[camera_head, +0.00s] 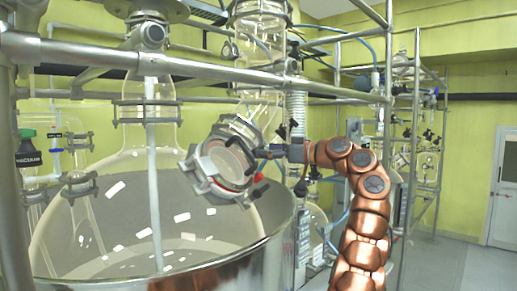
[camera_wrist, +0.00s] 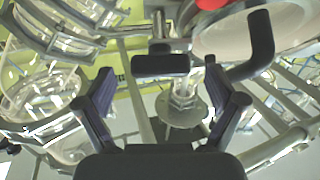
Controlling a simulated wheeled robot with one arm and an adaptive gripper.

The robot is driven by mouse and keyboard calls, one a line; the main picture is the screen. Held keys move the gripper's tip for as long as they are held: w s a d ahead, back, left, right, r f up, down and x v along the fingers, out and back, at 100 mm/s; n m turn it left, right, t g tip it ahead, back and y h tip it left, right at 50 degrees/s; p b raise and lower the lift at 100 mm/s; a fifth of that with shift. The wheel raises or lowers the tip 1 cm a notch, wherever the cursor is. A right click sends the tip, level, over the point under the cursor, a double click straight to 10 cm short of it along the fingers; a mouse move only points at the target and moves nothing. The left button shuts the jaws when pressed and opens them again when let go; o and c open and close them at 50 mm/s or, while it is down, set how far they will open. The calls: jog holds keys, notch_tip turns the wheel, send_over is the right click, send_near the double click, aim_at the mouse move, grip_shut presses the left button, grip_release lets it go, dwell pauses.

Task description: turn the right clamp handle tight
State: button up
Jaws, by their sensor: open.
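A round glass-port lid (camera_head: 222,165) with a metal clamp ring sits tilted on the vessel neck in the head view. My gripper (camera_head: 268,152) is at its right side, partly lost against dark parts there. A black handle (camera_head: 261,190) shows at the lid's lower right. In the wrist view my gripper (camera_wrist: 160,103) is open, its two dark fingers apart and nothing between their tips. A dark bar-shaped clamp handle (camera_wrist: 160,65) lies just beyond the fingertips, across the gap. A bent dark handle (camera_wrist: 262,40) is at upper right. I cannot tell whether any finger touches a handle.
A red part (camera_wrist: 210,4) shows at the top of the wrist view. A large metal vat (camera_head: 262,255) stands below the lid. A metal rail (camera_head: 200,70) crosses above it. Scaffold posts (camera_head: 388,90) stand behind my arm. Free floor (camera_head: 455,260) is at right.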

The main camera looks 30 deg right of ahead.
jog(key=shift+p+x, duration=0.4)
jog(key=shift+x, duration=1)
jog(key=shift+c, duration=0.3)
jog(key=shift+s, duration=0.1)
jog(key=c, duration=1)
